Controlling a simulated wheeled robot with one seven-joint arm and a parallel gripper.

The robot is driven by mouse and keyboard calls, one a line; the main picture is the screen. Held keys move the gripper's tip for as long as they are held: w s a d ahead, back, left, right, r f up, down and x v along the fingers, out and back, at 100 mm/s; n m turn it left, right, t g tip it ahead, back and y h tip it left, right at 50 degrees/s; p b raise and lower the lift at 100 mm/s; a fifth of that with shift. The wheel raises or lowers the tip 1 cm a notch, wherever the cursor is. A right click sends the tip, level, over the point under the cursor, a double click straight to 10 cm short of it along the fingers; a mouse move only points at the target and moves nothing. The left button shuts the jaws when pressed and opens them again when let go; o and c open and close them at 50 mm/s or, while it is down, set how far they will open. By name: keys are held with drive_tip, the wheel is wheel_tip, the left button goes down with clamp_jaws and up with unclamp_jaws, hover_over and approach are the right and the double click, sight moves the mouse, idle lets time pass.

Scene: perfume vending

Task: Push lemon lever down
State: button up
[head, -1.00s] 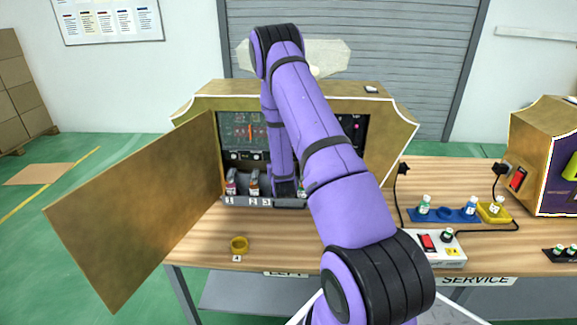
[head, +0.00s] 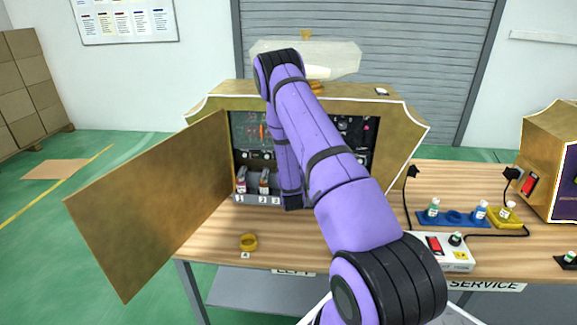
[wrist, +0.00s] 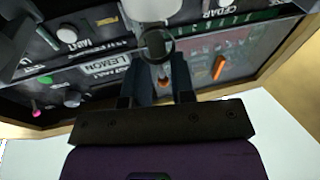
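The LEMON label (wrist: 106,66) shows on the dark panel inside the open cabinet, left of my gripper (wrist: 161,88) in the wrist view. My gripper points up into the cabinet, with a narrow gap between its two dark fingers. A small pale and orange part (wrist: 163,80) shows in that gap; I cannot tell whether the fingers touch it. I cannot clearly make out which part is the lemon lever. An orange bar (wrist: 219,68) stands on the panel to the right. In the head view, my arm hides much of the cabinet's inside.
The gold cabinet door (head: 150,205) stands open at left. Bottles (head: 264,183) stand in numbered slots at the cabinet's bottom. A yellow ring (head: 248,242) lies on the wooden table in front. A blue tray (head: 457,217) and a white switch box (head: 443,252) are at right.

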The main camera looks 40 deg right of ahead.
drive_tip(key=shift+o, duration=0.2)
drive_tip(key=v, duration=1)
drive_tip(key=shift+s+a, duration=0.2)
drive_tip(key=shift+s, duration=0.1)
